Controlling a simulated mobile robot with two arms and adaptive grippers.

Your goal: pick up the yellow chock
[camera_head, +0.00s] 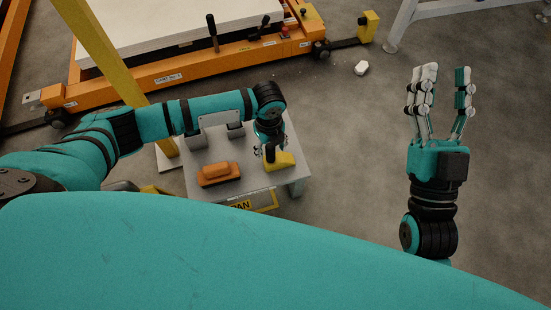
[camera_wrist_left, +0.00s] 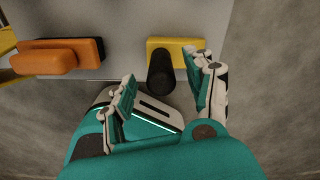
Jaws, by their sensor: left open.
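The yellow chock (camera_head: 284,161) lies on a small grey table (camera_head: 299,150), near its right edge. In the left wrist view the chock (camera_wrist_left: 158,44) is a yellow block with a black upright handle (camera_wrist_left: 161,72). My left gripper (camera_head: 268,144) is above the chock and partly hides it. In the left wrist view its open fingers (camera_wrist_left: 168,88) are on either side of the black handle, with visible gaps. Nothing is held. My right gripper (camera_head: 444,92) is open and empty, fingers pointing up, away from the table on the right.
An orange block (camera_head: 219,174) lies on the table left of the chock, and it shows in the left wrist view (camera_wrist_left: 55,57). A yellow post (camera_head: 110,55) stands behind my left arm. An orange cart (camera_head: 190,65) is at the back. A white scrap (camera_head: 361,68) lies on open floor.

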